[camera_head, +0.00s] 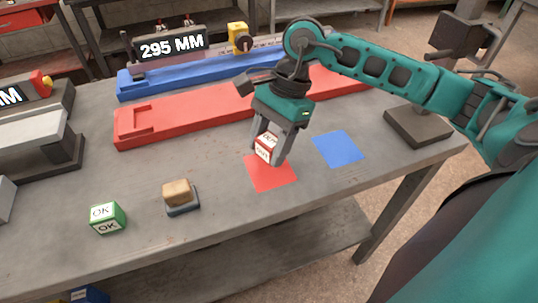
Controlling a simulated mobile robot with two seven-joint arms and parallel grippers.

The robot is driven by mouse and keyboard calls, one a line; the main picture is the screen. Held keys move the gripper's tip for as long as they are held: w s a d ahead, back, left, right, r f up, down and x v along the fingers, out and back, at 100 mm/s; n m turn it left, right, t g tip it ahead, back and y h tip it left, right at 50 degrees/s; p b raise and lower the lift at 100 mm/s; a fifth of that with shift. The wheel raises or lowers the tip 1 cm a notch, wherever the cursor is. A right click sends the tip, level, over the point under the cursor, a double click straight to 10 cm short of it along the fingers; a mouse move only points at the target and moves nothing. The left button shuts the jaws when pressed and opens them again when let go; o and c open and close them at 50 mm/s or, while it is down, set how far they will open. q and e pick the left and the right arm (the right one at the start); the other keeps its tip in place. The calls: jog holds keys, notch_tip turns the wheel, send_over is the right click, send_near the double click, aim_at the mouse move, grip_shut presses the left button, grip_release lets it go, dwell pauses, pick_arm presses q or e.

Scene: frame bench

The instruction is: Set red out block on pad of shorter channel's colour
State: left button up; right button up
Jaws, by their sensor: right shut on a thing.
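My right gripper (279,150) is shut on the red and white out block (266,147), over the far part of the red pad (270,175). I cannot tell whether the block touches the pad. The blue pad (338,149) lies bare to the right. The red channel (180,119) runs across the bench behind the gripper, partly hidden by my right arm. The blue channel (190,77) lies behind it, also partly hidden. A display (171,46) behind the blue channel reads 295 MM. My left gripper is not in view.
A green OK block (107,218) and a tan block on a dark base (180,197) stand at the front left. A grey vise-like device (35,140) and a second display, cut off, are at the far left. A dark stand (417,125) is at the right edge.

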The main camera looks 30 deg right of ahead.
aim_at(269, 157)
notch_tip(269, 157, down, 4)
jog(key=shift+r, duration=0.15)
jog(key=shift+f+b, duration=0.2)
jog(key=shift+b, duration=0.15)
jog(key=o, duration=1)
jog(key=shift+o, duration=0.2)
jog(key=shift+r, duration=0.15)
